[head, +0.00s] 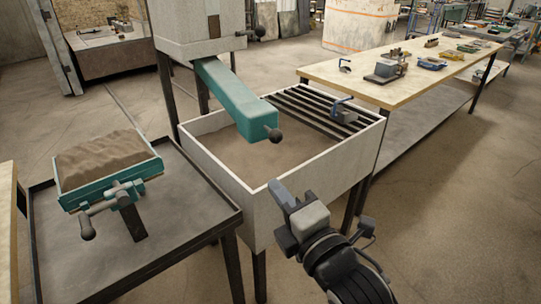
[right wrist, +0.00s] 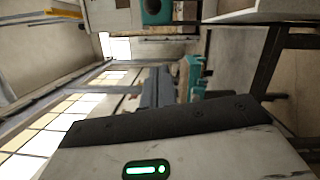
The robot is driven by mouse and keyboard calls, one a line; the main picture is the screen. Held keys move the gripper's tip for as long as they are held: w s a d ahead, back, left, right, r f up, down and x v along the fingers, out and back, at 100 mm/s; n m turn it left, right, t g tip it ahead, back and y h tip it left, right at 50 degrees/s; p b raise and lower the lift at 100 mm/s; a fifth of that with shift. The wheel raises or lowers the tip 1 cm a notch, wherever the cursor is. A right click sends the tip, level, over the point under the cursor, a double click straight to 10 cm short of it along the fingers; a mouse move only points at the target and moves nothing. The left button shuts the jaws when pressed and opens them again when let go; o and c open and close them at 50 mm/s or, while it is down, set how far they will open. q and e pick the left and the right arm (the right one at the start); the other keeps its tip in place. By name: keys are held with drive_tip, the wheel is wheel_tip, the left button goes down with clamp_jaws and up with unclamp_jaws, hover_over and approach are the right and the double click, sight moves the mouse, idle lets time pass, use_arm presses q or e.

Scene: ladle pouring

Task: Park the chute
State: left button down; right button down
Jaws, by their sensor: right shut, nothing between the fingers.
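The teal chute (head: 232,95) slopes down from the pale hopper (head: 200,22). Its lower end, with a dark round knob (head: 274,135), hangs over the sand in the pale-walled box (head: 225,175). My right gripper (head: 283,190) is shut and empty. It is by the box's front corner, below and apart from the knob. In the right wrist view, the shut fingers (right wrist: 158,88) show in the middle, and a teal part that looks like the chute (right wrist: 153,11) is at the top. My left gripper is not in view.
A teal tray of sand (head: 105,160) with a grey crossbar and dark knob stands on a dark-rimmed table (head: 185,220) at left. A wooden workbench (head: 420,85) stands behind.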

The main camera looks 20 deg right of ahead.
use_arm(q)
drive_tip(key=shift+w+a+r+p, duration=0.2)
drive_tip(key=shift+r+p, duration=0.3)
drive_tip(key=shift+p, duration=0.6)
use_arm(e)
drive_tip(key=w+d+r, duration=0.1)
drive_tip(key=w+d, duration=0.1)
drive_tip(key=w, duration=0.8)
drive_tip(key=shift+w+d, duration=0.15)
drive_tip(key=shift+w, duration=0.25)
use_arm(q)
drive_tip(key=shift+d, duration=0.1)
use_arm(e)
drive_tip(key=shift+w, duration=0.1)
